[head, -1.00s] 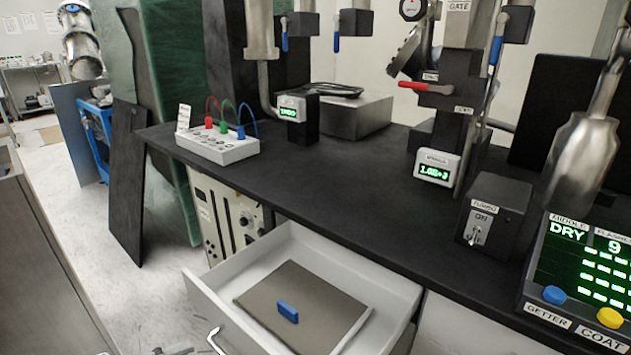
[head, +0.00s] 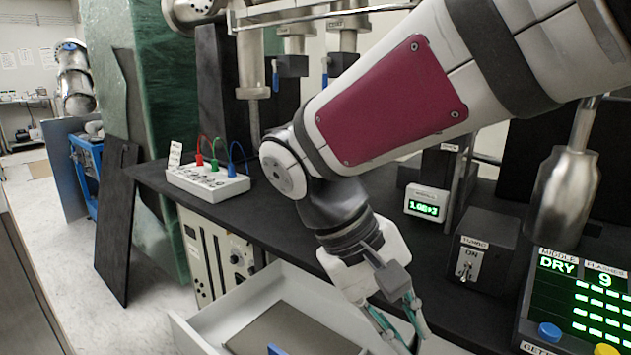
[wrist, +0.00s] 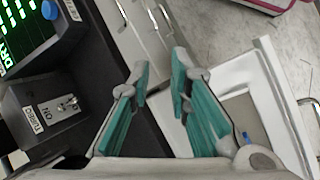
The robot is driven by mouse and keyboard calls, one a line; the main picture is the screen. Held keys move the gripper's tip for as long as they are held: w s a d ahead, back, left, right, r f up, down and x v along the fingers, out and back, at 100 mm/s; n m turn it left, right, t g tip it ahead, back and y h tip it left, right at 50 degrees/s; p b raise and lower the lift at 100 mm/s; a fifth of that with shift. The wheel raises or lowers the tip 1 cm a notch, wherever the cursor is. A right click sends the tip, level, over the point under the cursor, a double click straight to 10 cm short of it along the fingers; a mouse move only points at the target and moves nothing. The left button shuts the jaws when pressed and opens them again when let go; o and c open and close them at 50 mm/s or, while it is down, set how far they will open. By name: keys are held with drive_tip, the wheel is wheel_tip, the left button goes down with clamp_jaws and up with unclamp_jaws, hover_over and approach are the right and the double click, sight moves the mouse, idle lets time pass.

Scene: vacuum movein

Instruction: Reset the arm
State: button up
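My gripper (head: 398,318) hangs from my arm over the right side of the open drawer and the bench's front edge, fingers pointing down. In the wrist view my gripper (wrist: 160,82) shows its two teal-padded fingers apart, with nothing between them. My white arm with a dark red panel crosses the upper right of the head view and hides part of the bench.
The white drawer (head: 196,338) stands open below the black bench (head: 262,204). A blue block (head: 277,350) lies on its grey-brown liner. A turbo switch box (head: 480,250) and a DRY display panel (head: 575,290) stand at right. A banana-plug box (head: 207,182) is at left.

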drive_tip(key=s+d+f+m+t+y, duration=0.1)
drive_tip(key=s+d+m+y, duration=0.2)
drive_tip(key=s, duration=0.5)
drive_tip(key=s+d+t+y, duration=0.1)
drive_tip(key=s+d+y, duration=0.2)
drive_tip(key=s+d, duration=0.4)
wheel_tip(320, 180, up, 25)
drive_tip(key=s+a+t+p, duration=0.1)
drive_tip(key=t+p, duration=0.2)
drive_tip(key=p, duration=2)
drive_tip(key=shift+s+p, duration=0.25)
drive_tip(key=shift+p, duration=0.1)
